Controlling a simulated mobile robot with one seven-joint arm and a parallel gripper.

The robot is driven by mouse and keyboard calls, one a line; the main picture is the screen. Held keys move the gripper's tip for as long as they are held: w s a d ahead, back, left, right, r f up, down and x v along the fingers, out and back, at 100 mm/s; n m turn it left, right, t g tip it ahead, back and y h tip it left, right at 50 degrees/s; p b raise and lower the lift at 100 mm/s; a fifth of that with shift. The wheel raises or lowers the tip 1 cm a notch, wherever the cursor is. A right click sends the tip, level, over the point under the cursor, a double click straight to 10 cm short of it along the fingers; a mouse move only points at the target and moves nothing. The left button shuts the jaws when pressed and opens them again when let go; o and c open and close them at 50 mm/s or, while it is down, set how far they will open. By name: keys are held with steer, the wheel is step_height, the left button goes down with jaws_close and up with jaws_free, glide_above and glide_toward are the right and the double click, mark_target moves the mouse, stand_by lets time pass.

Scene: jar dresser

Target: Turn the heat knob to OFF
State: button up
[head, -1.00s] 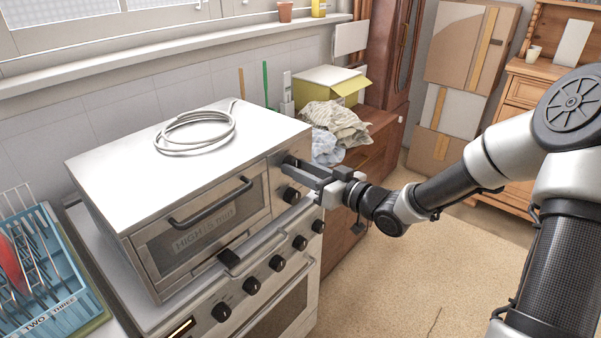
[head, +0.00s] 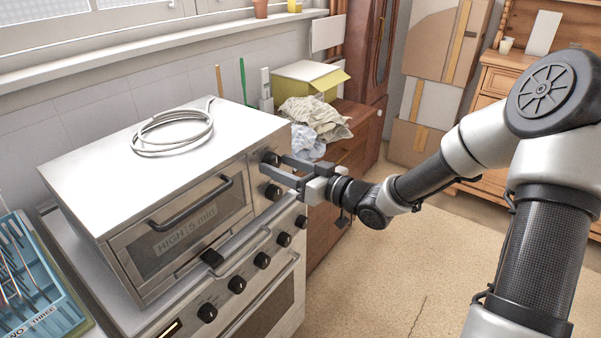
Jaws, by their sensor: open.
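A small silver oven (head: 110,165) stands on top of the stove, and its door label reads "HIGH | 5 min". Two black knobs sit on its right front panel, an upper knob (head: 270,157) and a lower knob (head: 273,192). Their markings are too small to read, so I cannot tell which is the heat knob or where it points. My gripper (head: 274,165) is open at the upper knob, its fingers reaching toward the panel from the right. The fingers partly cover the panel between the knobs. I cannot tell whether they touch the upper knob.
The stove below has a row of several black knobs (head: 237,284) and a handle (head: 245,252). A coiled white cable (head: 175,130) lies on the oven. Crumpled cloth (head: 315,118) and a yellow box (head: 308,80) are on the brown cabinet behind. Floor (head: 400,270) to the right is clear.

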steer(key=p+v, duration=0.1)
steer(key=v, duration=1.6)
steer(key=shift+p, duration=0.3)
steer(key=shift+r, duration=0.1)
